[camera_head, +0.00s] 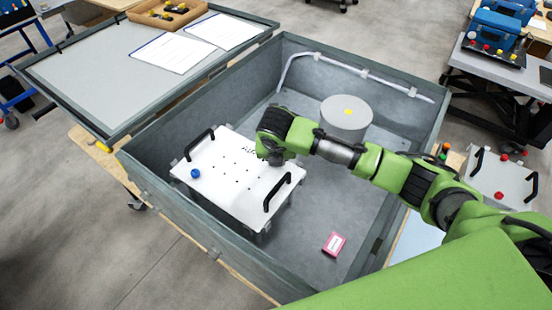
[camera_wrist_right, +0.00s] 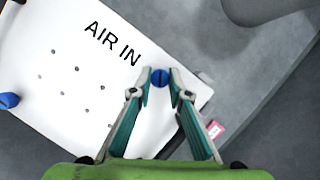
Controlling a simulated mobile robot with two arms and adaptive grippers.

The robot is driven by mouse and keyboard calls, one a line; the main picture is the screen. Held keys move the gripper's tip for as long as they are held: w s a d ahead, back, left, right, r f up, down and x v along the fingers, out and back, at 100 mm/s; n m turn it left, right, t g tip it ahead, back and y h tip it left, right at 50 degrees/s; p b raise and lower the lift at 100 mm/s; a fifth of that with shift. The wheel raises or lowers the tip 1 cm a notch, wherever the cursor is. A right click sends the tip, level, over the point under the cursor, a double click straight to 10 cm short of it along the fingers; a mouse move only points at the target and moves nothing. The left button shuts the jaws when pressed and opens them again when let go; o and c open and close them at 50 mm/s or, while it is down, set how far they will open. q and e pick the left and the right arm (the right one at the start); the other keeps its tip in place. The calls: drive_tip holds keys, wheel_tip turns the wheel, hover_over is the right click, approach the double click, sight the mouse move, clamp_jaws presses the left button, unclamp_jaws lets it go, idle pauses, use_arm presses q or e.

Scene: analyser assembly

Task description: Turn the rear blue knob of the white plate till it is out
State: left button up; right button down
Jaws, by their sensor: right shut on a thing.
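The white plate (camera_head: 232,172) with two black handles lies in the grey open bin. A blue knob (camera_wrist_right: 160,78) sits near the plate's edge by the "AIR IN" print, between the fingertips of my right gripper (camera_wrist_right: 160,76), which is shut on it. In the head view this knob is hidden under my right wrist. The other blue knob (camera_head: 195,173) stands at the plate's left end; it also shows at the left edge of the wrist view (camera_wrist_right: 8,100). My left gripper is not in view.
A pink box (camera_head: 334,244) lies on the bin floor at the front right. High walls (camera_head: 215,228) surround the plate. The lid (camera_head: 110,65) with papers is at the left.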

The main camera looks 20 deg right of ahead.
drive_tip(key=n, duration=0.2)
drive_tip(key=n+y, duration=0.2)
drive_tip(key=n, duration=0.1)
drive_tip(key=shift+s+d+f+n, duration=0.25)
drive_tip(key=shift+s+f+n, duration=0.05)
drive_tip(key=shift+f, duration=0.05)
drive_tip(key=n+y, duration=0.1)
drive_tip(key=n, duration=0.1)
drive_tip(key=n+y+b, duration=0.1)
drive_tip(key=n, duration=0.2)
drive_tip(key=shift+w+d+n+g, duration=0.1)
drive_tip(key=shift+n+g, duration=0.2)
drive_tip(key=shift+g, duration=0.1)
drive_tip(key=c, duration=1.9)
unclamp_jaws()
drive_tip(key=shift+w+r, duration=0.1)
drive_tip(key=shift+w, duration=0.1)
drive_tip(key=shift+r, duration=0.5)
drive_tip(key=v, duration=1.1)
